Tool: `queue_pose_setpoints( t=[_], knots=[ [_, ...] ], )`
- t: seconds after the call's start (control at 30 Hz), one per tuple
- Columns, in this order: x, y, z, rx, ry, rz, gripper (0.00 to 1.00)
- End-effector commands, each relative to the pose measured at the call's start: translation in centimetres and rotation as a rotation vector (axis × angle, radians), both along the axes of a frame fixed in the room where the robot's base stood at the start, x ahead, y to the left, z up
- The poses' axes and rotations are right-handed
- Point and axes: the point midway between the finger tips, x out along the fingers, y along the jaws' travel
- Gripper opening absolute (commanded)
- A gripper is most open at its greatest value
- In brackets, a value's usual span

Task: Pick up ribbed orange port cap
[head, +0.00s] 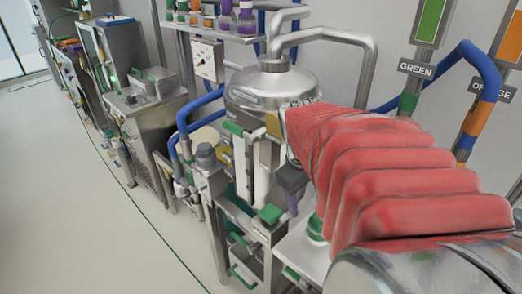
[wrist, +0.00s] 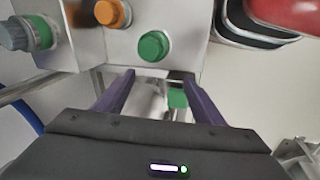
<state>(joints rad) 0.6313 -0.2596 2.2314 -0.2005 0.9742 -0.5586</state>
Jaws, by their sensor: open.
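The orange cap (wrist: 112,13) shows at the top of the wrist view, fixed on a light metal panel, partly cut by the picture's edge. A round green cap (wrist: 154,46) sits on the same panel, below and to its right. My gripper (wrist: 158,75) has its two purple fingers apart with no object held between them. The fingertips are just below the green cap in the picture, with the orange cap farther up and left. In the head view my dark gripper (head: 292,178) hangs beside the metal tank; I cannot make out the orange cap there.
A grey knob with a green collar (wrist: 40,33) stands left on the panel. A red rounded thing (wrist: 290,12) with black edges is at upper right. The steel tank (head: 272,82), blue hoses (head: 480,68) and a bench crowd the head view. Floor (head: 70,200) is clear at left.

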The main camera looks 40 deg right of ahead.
Motion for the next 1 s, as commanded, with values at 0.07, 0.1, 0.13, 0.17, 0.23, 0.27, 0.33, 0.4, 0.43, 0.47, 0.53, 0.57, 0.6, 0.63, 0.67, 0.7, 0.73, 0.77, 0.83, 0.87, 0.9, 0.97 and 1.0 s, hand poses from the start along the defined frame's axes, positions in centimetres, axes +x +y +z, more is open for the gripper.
queue_pose_setpoints(
  t=[0.07, 0.1, 0.13, 0.17, 0.23, 0.27, 0.33, 0.4, 0.43, 0.47, 0.53, 0.57, 0.6, 0.63, 0.67, 0.7, 0.73, 0.77, 0.83, 0.87, 0.9, 0.97, 1.0],
  knots=[
    [-0.8, -2.7, -0.2, -0.012, 0.068, 0.067, 0.63],
    [-1.2, -3.8, -0.2, -0.019, 0.100, 0.110, 0.63],
    [-1.5, -4.7, -0.2, -0.022, 0.125, 0.144, 0.63],
    [-1.7, -5.4, -0.2, -0.025, 0.149, 0.180, 0.63],
    [-2.3, -7.1, -0.1, -0.030, 0.205, 0.263, 0.63],
    [-2.6, -7.7, -0.1, -0.031, 0.227, 0.300, 0.63],
    [-3.1, -9.0, 0.1, -0.034, 0.279, 0.389, 0.63],
    [-3.6, -10.2, 0.3, -0.034, 0.330, 0.481, 0.63],
    [-3.8, -10.6, 0.4, -0.033, 0.351, 0.522, 0.63],
    [-3.9, -11.1, 0.5, -0.032, 0.371, 0.563, 0.63],
    [-4.3, -11.9, 0.8, -0.030, 0.418, 0.660, 0.63],
    [-4.4, -12.2, 0.9, -0.028, 0.436, 0.699, 0.63],
    [-4.5, -12.5, 1.1, -0.025, 0.458, 0.750, 0.63],
    [-4.6, -12.7, 1.2, -0.024, 0.474, 0.785, 0.63],
    [-4.7, -12.8, 1.3, -0.022, 0.488, 0.819, 0.63],
    [-4.7, -12.9, 1.5, -0.021, 0.503, 0.857, 0.63],
    [-4.7, -13.0, 1.5, -0.019, 0.512, 0.882, 0.63],
    [-4.8, -13.0, 1.6, -0.018, 0.519, 0.903, 0.63],
    [-4.8, -13.1, 1.7, -0.016, 0.531, 0.937, 0.63],
    [-4.8, -13.1, 1.7, -0.014, 0.535, 0.946, 0.63],
    [-4.8, -13.1, 1.7, -0.014, 0.537, 0.954, 0.63],
    [-4.8, -13.1, 1.7, -0.013, 0.539, 0.958, 0.63],
    [-4.8, -13.1, 1.7, -0.013, 0.539, 0.958, 0.63]
  ],
)
